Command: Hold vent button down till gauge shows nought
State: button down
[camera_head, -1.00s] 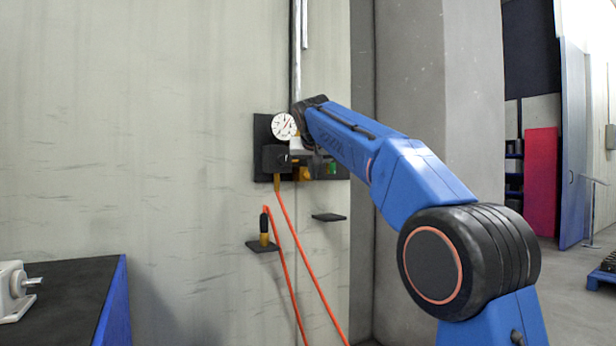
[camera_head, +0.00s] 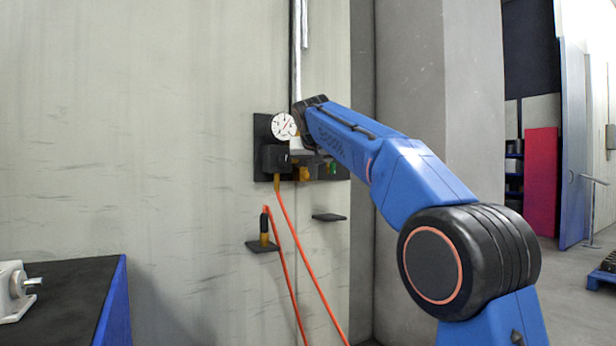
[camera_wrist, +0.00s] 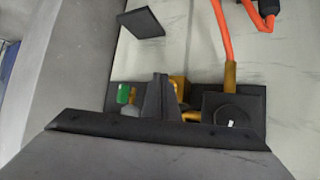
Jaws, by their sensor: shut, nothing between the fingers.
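The gauge (camera_head: 284,126) is a round white dial on a dark wall panel (camera_head: 261,130). Its needle leans to the upper right; the numbers are too small to read. My gripper (camera_wrist: 158,82) is shut and empty, with its fingers in front of the panel's fittings. A small green part (camera_head: 333,168) sits at the panel's right, and it also shows in the wrist view (camera_wrist: 123,94), beside the fingers. A brass fitting (camera_wrist: 179,88) is partly behind the fingers. I cannot tell which part is the vent button, nor whether the fingertips touch anything.
A black block (camera_head: 274,158) on the panel has an orange hose (camera_head: 297,250) hanging below it. Two small dark shelves (camera_head: 262,247) (camera_head: 328,217) jut from the wall underneath; the left one holds a black-and-brass fitting. A dark-topped bench (camera_head: 70,295) stands at the lower left.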

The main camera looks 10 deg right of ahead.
jog(key=shift+w, duration=0.1)
dwell(0.5)
jog(key=shift+w+a, duration=0.15)
jog(key=shift+w, duration=0.15)
jog(key=shift+w+a, duration=0.15)
jog(key=shift+w, duration=0.35)
dwell(2.4)
jog(key=shift+s, duration=0.15)
jog(key=shift+s+d, duration=0.25)
jog(key=shift+s, duration=0.5)
jog(key=shift+s, duration=0.1)
jog(key=shift+s+d, duration=0.25)
jog(key=shift+s, duration=0.5)
jog(key=shift+s+d, duration=0.3)
jog(key=shift+s, duration=0.5)
jog(key=shift+s+d, duration=0.25)
jog(key=shift+s, duration=0.5)
